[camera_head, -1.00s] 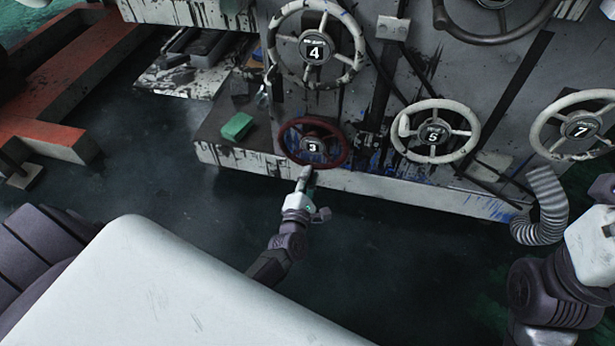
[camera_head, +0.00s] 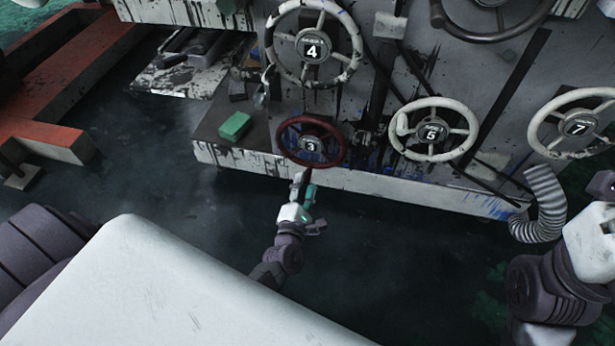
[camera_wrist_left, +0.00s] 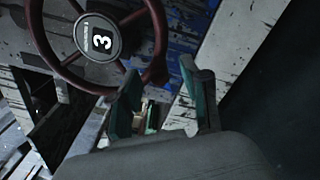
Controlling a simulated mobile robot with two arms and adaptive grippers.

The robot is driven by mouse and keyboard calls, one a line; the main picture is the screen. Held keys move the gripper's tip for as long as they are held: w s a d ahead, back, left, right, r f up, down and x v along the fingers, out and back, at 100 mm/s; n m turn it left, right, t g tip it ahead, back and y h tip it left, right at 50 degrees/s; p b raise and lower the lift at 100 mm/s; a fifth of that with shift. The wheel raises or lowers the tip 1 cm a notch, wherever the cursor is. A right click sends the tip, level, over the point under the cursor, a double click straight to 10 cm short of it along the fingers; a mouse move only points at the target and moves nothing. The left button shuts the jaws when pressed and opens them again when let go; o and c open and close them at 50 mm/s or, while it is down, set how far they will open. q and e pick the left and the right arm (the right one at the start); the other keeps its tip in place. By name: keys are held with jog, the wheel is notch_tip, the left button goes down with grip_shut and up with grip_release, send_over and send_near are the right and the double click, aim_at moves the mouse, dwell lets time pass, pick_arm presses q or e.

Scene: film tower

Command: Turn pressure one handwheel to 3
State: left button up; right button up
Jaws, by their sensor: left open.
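The red handwheel (camera_head: 340,147) with a "3" on its dark hub is mounted low on the machine's face. In the left wrist view the red handwheel (camera_wrist_left: 161,30) fills the upper left, its hub number turned sideways. My left gripper (camera_head: 304,180) is just below the lower rim of this wheel. In the left wrist view the left gripper (camera_wrist_left: 160,85) has its two green-padded fingers spread apart, with the wheel's rim and a knob close to one fingertip. Nothing is held. Whether a finger touches the rim I cannot tell.
White handwheels marked 4 (camera_head: 358,52), 5 (camera_head: 476,124) and 7 (camera_head: 540,128) surround the red one. A green block (camera_head: 235,126) lies on the ledge (camera_head: 215,152) to its left. A ribbed hose (camera_head: 548,205) hangs at right. The dark floor below is clear.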

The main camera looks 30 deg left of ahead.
pick_arm(q)
jog(key=v, duration=0.4)
dwell(0.4)
